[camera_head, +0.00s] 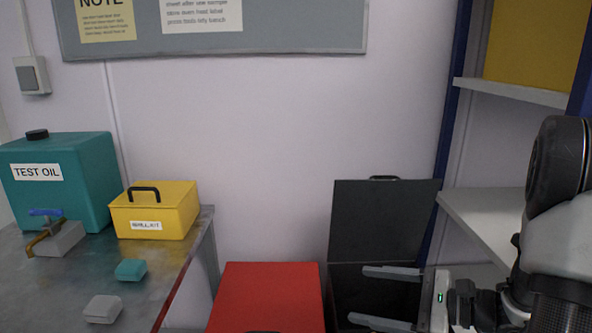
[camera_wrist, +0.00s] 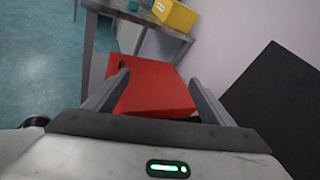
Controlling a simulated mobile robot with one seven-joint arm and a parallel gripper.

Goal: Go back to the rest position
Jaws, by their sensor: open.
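My gripper (camera_head: 372,295) is at the lower right in the head view, with its two fingers spread apart and pointing left. Nothing is between the fingers. It is in front of a dark open box (camera_head: 384,222) with its lid raised. In the wrist view my gripper (camera_wrist: 155,90) also shows its two fingers apart, with a red box (camera_wrist: 155,92) beyond them. The red box also shows in the head view (camera_head: 268,290), to the left of the gripper.
A metal table (camera_head: 190,262) at the left carries a teal TEST OIL container (camera_head: 85,190), a yellow kit box (camera_head: 170,215), a grey block with a blue-handled tap (camera_head: 60,238) and small teal and grey blocks. A shelf unit (camera_head: 480,215) stands at the right near my arm.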

